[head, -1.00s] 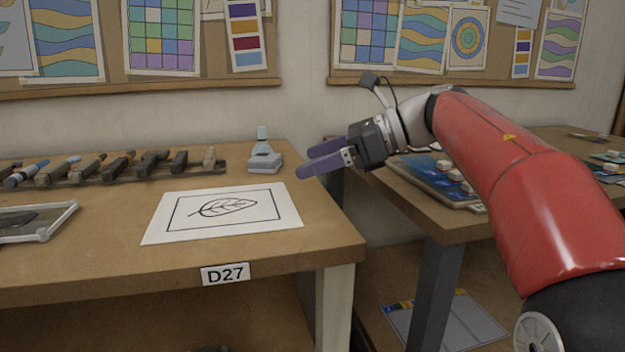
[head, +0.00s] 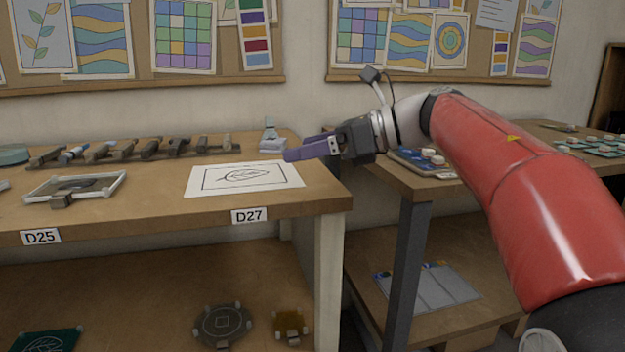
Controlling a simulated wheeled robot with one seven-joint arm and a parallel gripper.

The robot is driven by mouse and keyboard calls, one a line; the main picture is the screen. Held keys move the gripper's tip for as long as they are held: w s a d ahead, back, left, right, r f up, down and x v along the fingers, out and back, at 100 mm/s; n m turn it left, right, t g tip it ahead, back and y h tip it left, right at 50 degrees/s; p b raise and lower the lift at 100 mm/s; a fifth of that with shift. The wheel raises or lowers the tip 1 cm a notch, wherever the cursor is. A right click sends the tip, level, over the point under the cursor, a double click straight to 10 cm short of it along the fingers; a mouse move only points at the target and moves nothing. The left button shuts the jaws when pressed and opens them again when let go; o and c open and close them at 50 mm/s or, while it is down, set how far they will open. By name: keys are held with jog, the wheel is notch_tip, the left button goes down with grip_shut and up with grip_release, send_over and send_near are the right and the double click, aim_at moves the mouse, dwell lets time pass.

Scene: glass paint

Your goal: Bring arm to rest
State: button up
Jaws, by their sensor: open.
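My gripper (head: 298,150) has purple fingers and a dark body, and points left in the head view. Its fingers are apart with nothing visible between them. It is in front of the right end of the workbench top (head: 325,190), beside a small pale bottle on a block (head: 270,138). My red arm reaches in from the lower right. The leaf drawing (head: 245,178) lies flat on the bench, left of and below the fingertips. I cannot tell how high the gripper is above the bench.
A framed glass panel (head: 75,187) lies left of the drawing. A second table (head: 400,183) on the right holds a tray of jars (head: 425,160). A gap separates the tables. Several pieces lie on the lower shelf.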

jog(key=w+d+r+m+t+h, duration=0.25)
jog(key=r+m+t, duration=0.35)
jog(key=m+t, duration=0.85)
jog(key=s+d+f+m+g+h, duration=0.1)
jog(key=s+d+f+m+h, duration=0.45)
jog(key=m, duration=0.65)
jog(key=s+d+f+m+g+h, duration=0.1)
jog(key=s+d+f+m+h, duration=0.1)
jog(key=d+f+m+h, duration=0.8)
jog(key=s+a+f+m+g+y, duration=0.1)
jog(key=s+f+m+g+y, duration=0.1)
jog(key=s+f+m+g, duration=0.3)
jog(key=s+a+f+m+g+y, duration=0.1)
jog(key=s+f+m+g, duration=0.4)
jog(key=s+f+m, duration=0.4)
jog(key=s+f, duration=0.5)
jog(key=f, duration=0.1)
jog(key=shift+a+y, duration=0.25)
jog(key=shift+y, duration=0.15)
